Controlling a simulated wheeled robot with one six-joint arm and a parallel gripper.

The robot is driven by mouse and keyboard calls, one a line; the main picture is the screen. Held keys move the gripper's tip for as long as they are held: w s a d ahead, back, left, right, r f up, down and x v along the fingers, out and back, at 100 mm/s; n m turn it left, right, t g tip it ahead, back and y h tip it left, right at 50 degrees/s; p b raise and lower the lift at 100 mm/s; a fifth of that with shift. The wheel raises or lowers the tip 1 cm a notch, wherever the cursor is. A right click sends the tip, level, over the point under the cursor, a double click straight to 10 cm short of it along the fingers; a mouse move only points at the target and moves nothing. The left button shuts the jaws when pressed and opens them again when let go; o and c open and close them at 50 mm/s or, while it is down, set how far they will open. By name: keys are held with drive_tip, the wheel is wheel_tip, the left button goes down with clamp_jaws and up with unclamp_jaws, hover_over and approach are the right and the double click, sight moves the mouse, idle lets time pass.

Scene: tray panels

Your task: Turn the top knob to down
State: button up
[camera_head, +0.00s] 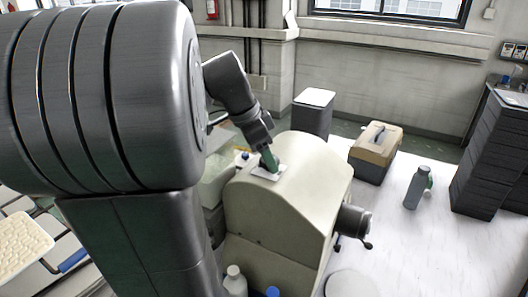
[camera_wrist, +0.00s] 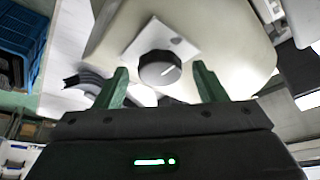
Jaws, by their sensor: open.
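The plate (camera_head: 259,174) and housing (camera_head: 312,180) also show in the head view, where my gripper hides the knob. My gripper (camera_wrist: 160,72) has green fingers, open, one on each side of the knob, with visible gaps in the picture. In the head view my gripper (camera_head: 270,162) is just over the plate. Whether it touches the knob cannot be told.
A dark cylinder (camera_head: 352,220) juts from the housing's right side. White bottles (camera_head: 235,282) stand at its front. A toolbox (camera_head: 374,152), a grey bottle (camera_head: 415,188) and stacked black crates (camera_head: 488,155) are to the right. A blue crate (camera_wrist: 22,45) shows in the wrist view.

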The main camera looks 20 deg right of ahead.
drive_tip(key=c, duration=1)
drive_tip(key=shift+o, duration=0.2)
